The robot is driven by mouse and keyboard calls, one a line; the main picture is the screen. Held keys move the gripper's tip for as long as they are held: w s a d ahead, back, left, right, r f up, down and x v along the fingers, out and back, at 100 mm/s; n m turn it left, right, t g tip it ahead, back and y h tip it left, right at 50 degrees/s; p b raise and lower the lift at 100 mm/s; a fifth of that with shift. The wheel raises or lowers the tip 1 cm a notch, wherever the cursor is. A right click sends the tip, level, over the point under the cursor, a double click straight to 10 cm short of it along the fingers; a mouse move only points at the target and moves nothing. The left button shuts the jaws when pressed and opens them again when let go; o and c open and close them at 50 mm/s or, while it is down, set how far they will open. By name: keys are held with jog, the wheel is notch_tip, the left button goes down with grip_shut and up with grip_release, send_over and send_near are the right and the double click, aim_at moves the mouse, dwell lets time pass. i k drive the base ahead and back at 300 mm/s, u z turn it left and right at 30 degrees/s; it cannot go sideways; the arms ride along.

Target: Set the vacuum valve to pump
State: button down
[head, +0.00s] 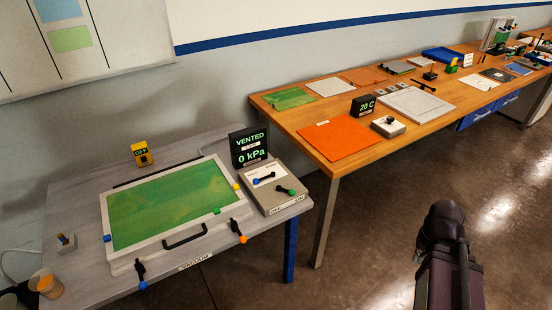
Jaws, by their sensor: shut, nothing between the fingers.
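A grey control box (273,201) stands at the right end of the grey bench. A black display (249,146) behind the box reads VENTED and 0 kPa. Only a dark part of my arm shows at lower right, well apart from the box; my gripper is not in view.
A white-framed chamber with a green panel (172,200), black handle (184,238) and coloured latches lies left of the box. A yellow switch (142,154) reads OFF. A wooden bench (340,150) with sheets and tools stands right. The floor in front is clear.

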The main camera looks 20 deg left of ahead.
aim_at(256, 181)
jog(key=u, duration=1.6)
jog(key=i, duration=0.4)
jog(key=z, duration=0.35)
